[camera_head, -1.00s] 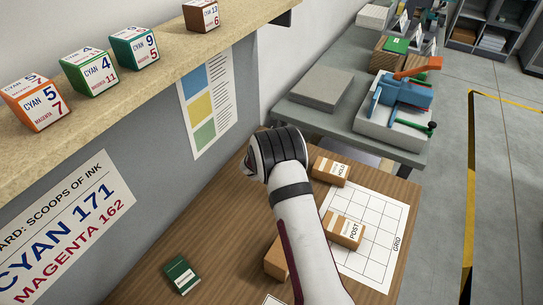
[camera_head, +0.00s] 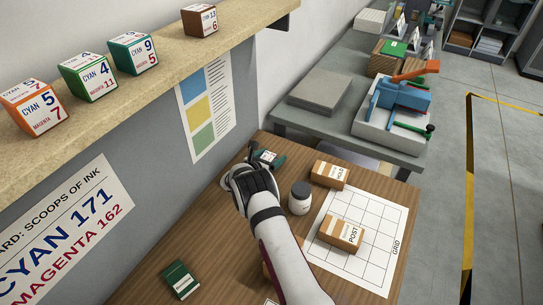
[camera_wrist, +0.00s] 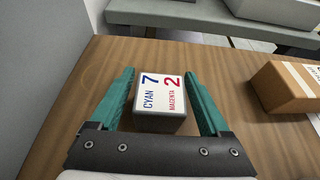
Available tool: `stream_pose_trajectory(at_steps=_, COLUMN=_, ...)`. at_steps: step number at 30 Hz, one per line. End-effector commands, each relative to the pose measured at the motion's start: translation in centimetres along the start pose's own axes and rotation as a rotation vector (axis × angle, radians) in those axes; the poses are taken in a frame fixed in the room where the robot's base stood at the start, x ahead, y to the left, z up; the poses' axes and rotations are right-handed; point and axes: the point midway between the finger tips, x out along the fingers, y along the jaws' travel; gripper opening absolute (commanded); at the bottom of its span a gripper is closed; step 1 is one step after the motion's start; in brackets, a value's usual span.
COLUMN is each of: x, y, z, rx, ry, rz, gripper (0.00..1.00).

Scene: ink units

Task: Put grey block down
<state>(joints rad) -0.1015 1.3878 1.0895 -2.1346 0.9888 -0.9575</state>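The grey block (camera_wrist: 158,118) has a white top printed CYAN 7, MAGENTA 2. In the wrist view it sits between the two teal fingers of my gripper (camera_wrist: 161,75) and appears to rest on the wooden table. Narrow gaps show between the fingers and the block's sides, so my gripper looks open around it. In the head view my gripper (camera_head: 266,160) is low at the back of the table, near the wall, with the block's pale top (camera_head: 267,156) partly visible between the fingers.
A dark-lidded white jar (camera_head: 299,198) stands right of my arm. A green block (camera_head: 181,279) lies front left. Several cubes stand on the shelf (camera_head: 140,85).

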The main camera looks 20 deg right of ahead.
Motion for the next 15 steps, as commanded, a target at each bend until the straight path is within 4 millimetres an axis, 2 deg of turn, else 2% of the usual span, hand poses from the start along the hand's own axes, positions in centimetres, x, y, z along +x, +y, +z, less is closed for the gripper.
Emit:
stream_pose_trajectory(at_steps=10, x=-0.1, y=0.0, z=0.3, rx=0.001, ry=0.0, rz=0.0, gripper=0.87)
stream_pose_trajectory(at_steps=13, x=-1.6, y=0.1, z=0.3, rx=-0.001, ry=0.001, rz=0.001, gripper=0.87)
stream_pose_trajectory(at_steps=15, x=-3.2, y=0.1, z=0.3, rx=-0.001, ry=0.001, rz=0.003, gripper=0.87)
